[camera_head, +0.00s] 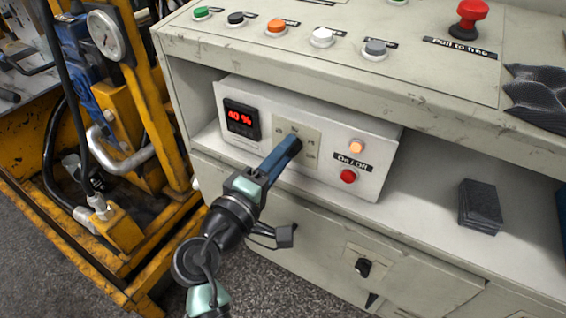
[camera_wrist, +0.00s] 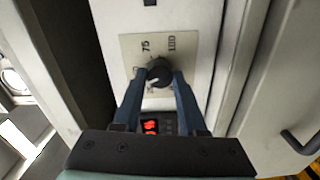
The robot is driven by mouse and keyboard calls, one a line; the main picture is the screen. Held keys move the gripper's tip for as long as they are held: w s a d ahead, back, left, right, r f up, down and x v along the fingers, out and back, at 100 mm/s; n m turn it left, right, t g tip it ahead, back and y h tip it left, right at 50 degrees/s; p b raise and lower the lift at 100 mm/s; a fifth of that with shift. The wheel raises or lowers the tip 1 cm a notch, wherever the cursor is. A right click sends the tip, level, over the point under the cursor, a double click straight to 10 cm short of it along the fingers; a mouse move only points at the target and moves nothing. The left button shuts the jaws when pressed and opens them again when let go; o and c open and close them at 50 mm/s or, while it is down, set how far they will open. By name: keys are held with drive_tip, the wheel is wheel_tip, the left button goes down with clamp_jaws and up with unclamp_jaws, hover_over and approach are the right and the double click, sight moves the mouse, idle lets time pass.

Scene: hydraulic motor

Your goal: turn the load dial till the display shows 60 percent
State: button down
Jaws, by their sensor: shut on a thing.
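The load dial (camera_wrist: 159,71) is a dark round knob on a pale scale plate in the wrist view, with the marks 75 and 100 readable. My gripper (camera_wrist: 158,80) has one blue finger on each side of the dial and is shut on it. In the head view my gripper (camera_head: 293,146) reaches the scale plate (camera_head: 311,135) and hides the dial. The display (camera_head: 241,119) left of the plate shows red digits that read about 40 %. In the wrist view the display (camera_wrist: 151,127) is partly hidden by my gripper.
The white control box (camera_head: 230,91) sits in a recess of the grey cabinet. An orange lamp (camera_head: 357,146) and a red On/Off button (camera_head: 348,176) are right of the dial. A dark block (camera_head: 480,206) lies on the shelf. Several buttons and a red emergency stop (camera_head: 468,18) are above.

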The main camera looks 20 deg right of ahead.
drive_tip(key=shift+m+b, duration=3.45)
drive_tip(key=shift+m, duration=0.95)
drive_tip(key=shift+c, duration=2.3)
unclamp_jaws()
drive_tip(key=p+v, duration=0.2)
drive_tip(key=v, duration=1.1)
drive_tip(key=shift+p, duration=0.3)
drive_tip(key=shift+r, duration=0.15)
